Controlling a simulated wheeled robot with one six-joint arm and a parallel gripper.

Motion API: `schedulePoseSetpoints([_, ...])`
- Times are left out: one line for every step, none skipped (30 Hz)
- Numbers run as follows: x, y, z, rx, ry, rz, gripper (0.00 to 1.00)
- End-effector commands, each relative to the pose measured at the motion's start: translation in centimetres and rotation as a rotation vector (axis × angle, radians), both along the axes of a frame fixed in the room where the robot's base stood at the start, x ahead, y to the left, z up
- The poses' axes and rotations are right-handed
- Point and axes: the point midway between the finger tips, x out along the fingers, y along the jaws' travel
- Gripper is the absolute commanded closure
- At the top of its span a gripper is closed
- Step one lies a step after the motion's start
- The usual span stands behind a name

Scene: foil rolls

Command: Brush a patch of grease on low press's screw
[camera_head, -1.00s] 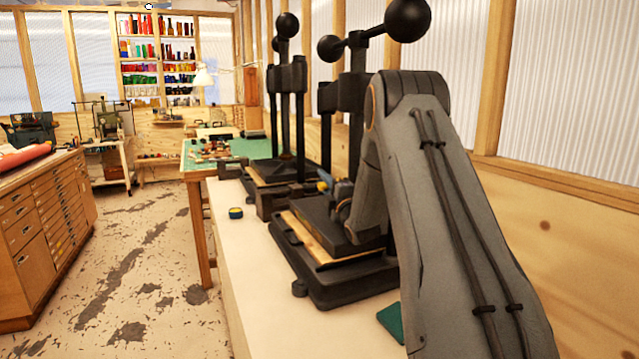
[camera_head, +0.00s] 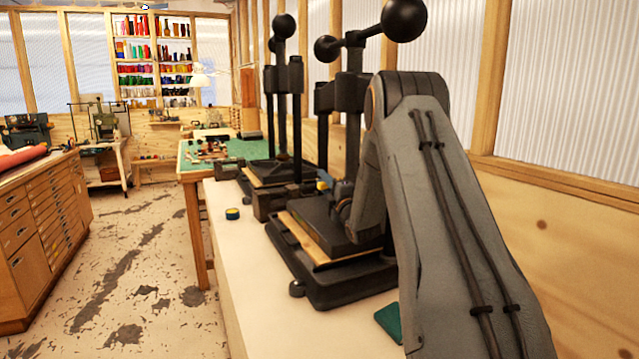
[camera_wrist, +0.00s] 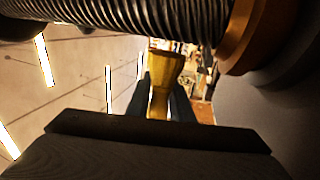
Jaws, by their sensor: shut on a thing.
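In the wrist view my gripper (camera_wrist: 160,98) is shut on a brush with a yellow-brown handle (camera_wrist: 164,75). The brush's upper end meets the underside of a dark threaded screw (camera_wrist: 140,14) across the top; I cannot tell whether the bristles touch it. A brass-coloured collar (camera_wrist: 243,36) sits on the screw at the right. I see no clear grease patch. In the head view the nearer black press (camera_head: 345,270) stands on the bench, with my arm in front of its right side. My gripper is hard to make out there. A second press (camera_head: 284,174) stands behind.
Ball-ended press handles (camera_head: 404,18) stand beside my arm. A drawer cabinet (camera_head: 45,225) is at left, with open floor between.

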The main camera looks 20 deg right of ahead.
Motion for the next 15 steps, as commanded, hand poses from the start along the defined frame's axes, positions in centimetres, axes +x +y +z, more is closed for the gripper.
schedulePoseSetpoints([0.01, -0.13, 0.01, 0.000, -0.001, 0.000, 1.00])
schedulePoseSetpoints([0.00, -0.18, 0.01, 0.000, -0.001, 0.000, 1.00])
schedulePoseSetpoints([0.00, -0.26, 0.01, 0.000, -0.001, 0.000, 1.00])
schedulePoseSetpoints([0.00, -0.31, 0.01, 0.000, -0.001, -0.001, 1.00])
schedulePoseSetpoints([0.00, -0.37, 0.01, 0.000, -0.001, 0.000, 1.00])
schedulePoseSetpoints([0.00, -0.43, 0.01, 0.000, 0.000, 0.000, 1.00])
schedulePoseSetpoints([0.00, -0.49, 0.01, 0.000, 0.000, 0.000, 1.00])
schedulePoseSetpoints([0.00, -0.53, 0.01, 0.000, 0.000, 0.000, 1.00])
schedulePoseSetpoints([0.00, -0.60, 0.01, 0.000, 0.000, 0.000, 1.00])
schedulePoseSetpoints([0.00, -0.65, 0.01, 0.000, 0.000, 0.000, 1.00])
schedulePoseSetpoints([-0.01, -0.70, 0.00, 0.000, 0.000, 0.000, 1.00])
schedulePoseSetpoints([-0.01, -0.77, 0.00, 0.000, 0.000, 0.000, 1.00])
schedulePoseSetpoints([-0.01, -0.82, 0.00, 0.000, 0.000, 0.000, 1.00])
schedulePoseSetpoints([-0.01, -0.87, 0.00, 0.000, 0.000, 0.000, 1.00])
schedulePoseSetpoints([0.00, -0.93, -0.01, 0.000, 0.000, 0.000, 1.00])
